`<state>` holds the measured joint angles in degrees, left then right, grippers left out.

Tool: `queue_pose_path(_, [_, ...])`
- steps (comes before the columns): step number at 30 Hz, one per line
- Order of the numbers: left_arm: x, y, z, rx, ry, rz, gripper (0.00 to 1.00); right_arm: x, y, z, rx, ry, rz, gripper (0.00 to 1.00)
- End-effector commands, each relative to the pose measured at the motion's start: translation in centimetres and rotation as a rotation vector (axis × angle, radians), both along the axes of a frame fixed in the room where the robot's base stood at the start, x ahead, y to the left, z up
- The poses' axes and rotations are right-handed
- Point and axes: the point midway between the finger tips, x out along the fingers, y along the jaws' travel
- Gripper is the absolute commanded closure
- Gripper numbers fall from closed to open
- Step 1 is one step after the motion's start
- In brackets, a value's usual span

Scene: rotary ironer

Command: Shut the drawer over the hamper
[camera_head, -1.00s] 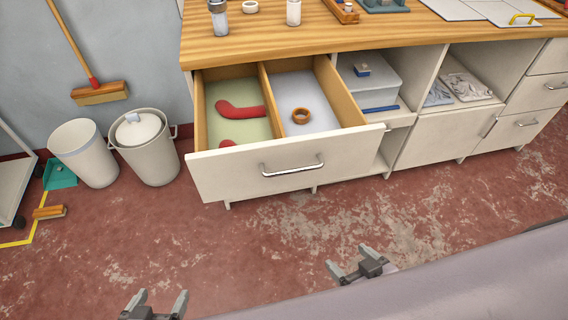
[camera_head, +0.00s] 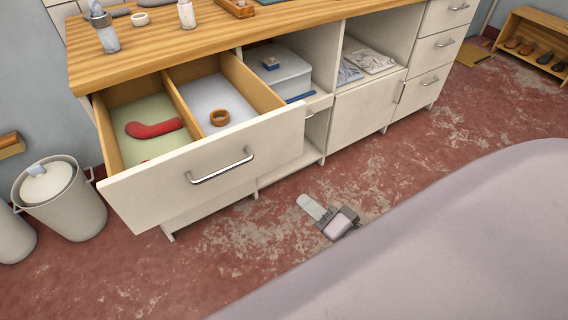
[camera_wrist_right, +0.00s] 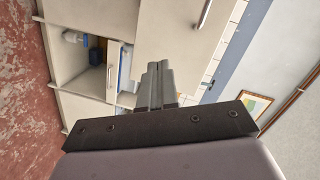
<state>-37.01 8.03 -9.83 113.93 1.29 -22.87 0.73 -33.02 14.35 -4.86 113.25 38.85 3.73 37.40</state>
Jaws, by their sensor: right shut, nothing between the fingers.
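The drawer (camera_head: 150,196) stands pulled out from under the wooden counter in the head view, its white front and metal handle (camera_head: 220,167) facing me. Inside lie a red curved item (camera_head: 154,129) in the green-lined left part and a brown ring (camera_head: 219,117) in the pale right part. The space below the drawer is mostly hidden by its front, and I cannot make out a hamper there. My right gripper (camera_head: 312,209) is low in front of the cabinet, right of the drawer and apart from it. Its fingers (camera_wrist_right: 159,83) are shut and empty in the right wrist view. My left gripper is out of view.
A lidded white bin (camera_head: 68,205) stands left of the drawer. Bottles stand on the wooden counter (camera_head: 290,30). Open shelves with a lidded box (camera_head: 276,70) lie right of the drawer.

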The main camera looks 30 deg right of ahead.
Motion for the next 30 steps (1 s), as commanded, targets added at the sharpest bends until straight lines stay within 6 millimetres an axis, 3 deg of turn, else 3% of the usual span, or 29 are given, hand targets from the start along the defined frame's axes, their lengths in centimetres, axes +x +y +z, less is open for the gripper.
queue_pose_path(1, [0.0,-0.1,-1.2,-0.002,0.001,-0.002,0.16,0.5,-0.9,-0.2,0.103,-0.028,-0.036,1.0])
queue_pose_path(3, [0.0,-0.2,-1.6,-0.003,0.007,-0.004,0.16,1.0,-1.9,0.3,0.231,-0.058,-0.08,1.0])
queue_pose_path(9, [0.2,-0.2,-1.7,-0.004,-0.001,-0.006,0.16,1.6,-3.5,1.2,0.414,-0.1,-0.136,1.0])
queue_pose_path(17, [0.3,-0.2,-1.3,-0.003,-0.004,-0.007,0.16,3.7,-3.5,1.5,0.425,-0.104,-0.141,1.0])
queue_pose_path(30, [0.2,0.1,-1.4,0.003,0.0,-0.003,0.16,10.5,-3.2,1.4,0.422,-0.103,-0.139,1.0])
